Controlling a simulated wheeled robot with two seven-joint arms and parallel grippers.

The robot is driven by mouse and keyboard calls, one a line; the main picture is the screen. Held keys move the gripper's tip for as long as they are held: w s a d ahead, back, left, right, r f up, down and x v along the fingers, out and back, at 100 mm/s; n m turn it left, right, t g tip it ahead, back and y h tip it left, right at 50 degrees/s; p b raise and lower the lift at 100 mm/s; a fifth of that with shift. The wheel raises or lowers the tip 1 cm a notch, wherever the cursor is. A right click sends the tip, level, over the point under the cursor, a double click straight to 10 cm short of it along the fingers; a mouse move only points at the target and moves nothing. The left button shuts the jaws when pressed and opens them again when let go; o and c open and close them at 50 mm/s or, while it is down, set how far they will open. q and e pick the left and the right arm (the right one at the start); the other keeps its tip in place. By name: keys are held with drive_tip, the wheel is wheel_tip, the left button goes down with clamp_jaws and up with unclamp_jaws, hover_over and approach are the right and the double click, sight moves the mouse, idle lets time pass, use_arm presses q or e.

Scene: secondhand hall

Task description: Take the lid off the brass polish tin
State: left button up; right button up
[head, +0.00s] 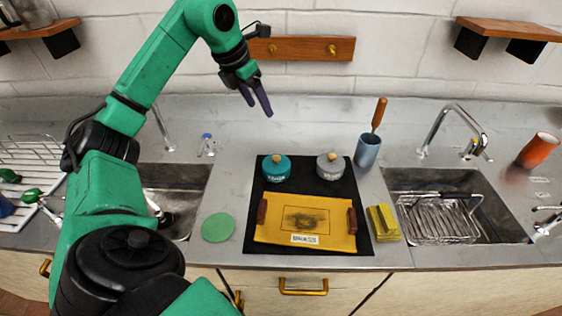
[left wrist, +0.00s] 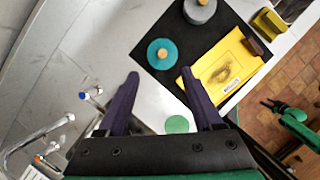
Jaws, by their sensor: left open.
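A teal tin (head: 277,172) and a grey tin (head: 330,170) stand side by side at the back of a black mat (head: 303,186). Each has a lid with a round wooden knob. The tins' labels are too small to read surely, so I cannot tell which is brass polish. In front lies a yellow cloth or tray (head: 267,231) marked BRASS. My left gripper (head: 259,107) is open and empty, above and behind the teal tin. In the left wrist view the teal tin (left wrist: 153,61) shows near the fingertips. My right gripper (left wrist: 269,103) shows small there, off the counter.
A green disc (head: 218,228) lies left of the mat. A yellow sponge (head: 383,224) and a blue-grey cup (head: 367,151) with a wooden-handled tool stand to its right. Sinks lie on both sides; the right one holds a wire rack (head: 437,219). A wooden rail (head: 301,48) is on the wall.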

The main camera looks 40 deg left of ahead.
use_arm(q)
wheel_tip(320, 180, down, 4)
drive_tip(key=s+b, duration=0.2)
drive_tip(key=b, duration=0.1)
approach(276, 157)
drive_tip(key=x, duration=0.8)
drive_tip(key=shift+d, duration=0.1)
drive_tip(key=shift+w+f, duration=0.1)
drive_tip(key=shift+f, duration=0.3)
clamp_jaws()
use_arm(e)
drive_tip(key=f, duration=0.4)
drive_tip(key=shift+s+f, duration=0.15)
drive_tip(key=shift+s, duration=0.05)
